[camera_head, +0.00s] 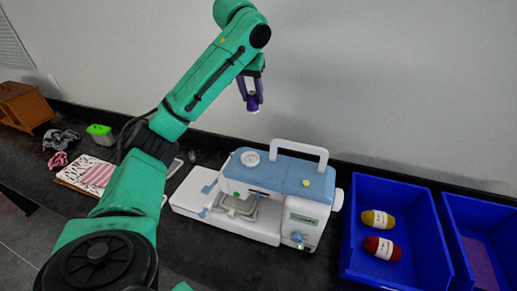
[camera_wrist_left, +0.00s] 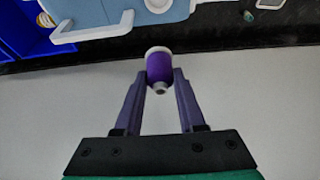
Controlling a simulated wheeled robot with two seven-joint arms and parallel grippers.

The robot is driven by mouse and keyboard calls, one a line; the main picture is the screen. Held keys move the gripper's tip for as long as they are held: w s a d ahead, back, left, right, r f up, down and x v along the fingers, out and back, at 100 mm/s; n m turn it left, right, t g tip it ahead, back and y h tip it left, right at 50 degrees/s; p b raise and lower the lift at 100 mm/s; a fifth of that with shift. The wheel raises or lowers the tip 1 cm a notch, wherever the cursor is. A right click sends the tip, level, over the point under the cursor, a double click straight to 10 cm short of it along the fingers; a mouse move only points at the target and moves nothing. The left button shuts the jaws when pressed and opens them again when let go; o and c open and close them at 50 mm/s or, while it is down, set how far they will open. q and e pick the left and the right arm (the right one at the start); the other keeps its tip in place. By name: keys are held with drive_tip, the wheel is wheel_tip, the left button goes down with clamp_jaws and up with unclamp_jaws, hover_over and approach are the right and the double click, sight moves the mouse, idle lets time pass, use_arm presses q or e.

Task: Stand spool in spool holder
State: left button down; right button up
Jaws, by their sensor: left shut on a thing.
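My left gripper (camera_head: 250,90) is raised above and behind the sewing machine, shut on a purple spool (camera_head: 254,104) with pale ends. In the left wrist view the spool (camera_wrist_left: 159,70) sits between the two fingertips of the gripper (camera_wrist_left: 160,82), clear of any surface. The blue and white sewing machine (camera_head: 318,186) stands on the dark table below. A round white disc (camera_head: 250,158) on its top left may be the spool holder; part of it shows at the top of the left wrist view (camera_wrist_left: 158,4). My right gripper is not in view.
A white handle (camera_head: 300,147) stands up from the machine's top. Right of it, a blue bin (camera_head: 366,195) holds yellow (camera_head: 378,220) and red (camera_head: 382,248) yarn, beside another blue bin (camera_head: 452,230). A small spool-like item (camera_head: 192,156) stands left of the machine. The wall is close behind.

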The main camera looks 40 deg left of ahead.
use_arm(q)
drive_tip(key=f, duration=0.9)
drive_tip(key=s+f, duration=0.1)
drive_tip(key=f, duration=0.4)
drive_tip(key=shift+s+f, duration=0.1)
drive_tip(key=shift+f, duration=0.2)
drive_tip(key=shift+s+a+f, duration=0.1)
drive_tip(key=shift+s+f, duration=0.1)
drive_tip(key=shift+f, duration=0.4)
drive_tip(key=shift+s+f, duration=0.2)
drive_tip(key=shift+f, duration=0.4)
drive_tip(key=shift+s, duration=0.15)
drive_tip(key=shift+f, duration=0.15)
drive_tip(key=c, duration=0.5)
unclamp_jaws()
drive_tip(key=shift+w+f, duration=0.15)
drive_tip(key=shift+w, duration=0.15)
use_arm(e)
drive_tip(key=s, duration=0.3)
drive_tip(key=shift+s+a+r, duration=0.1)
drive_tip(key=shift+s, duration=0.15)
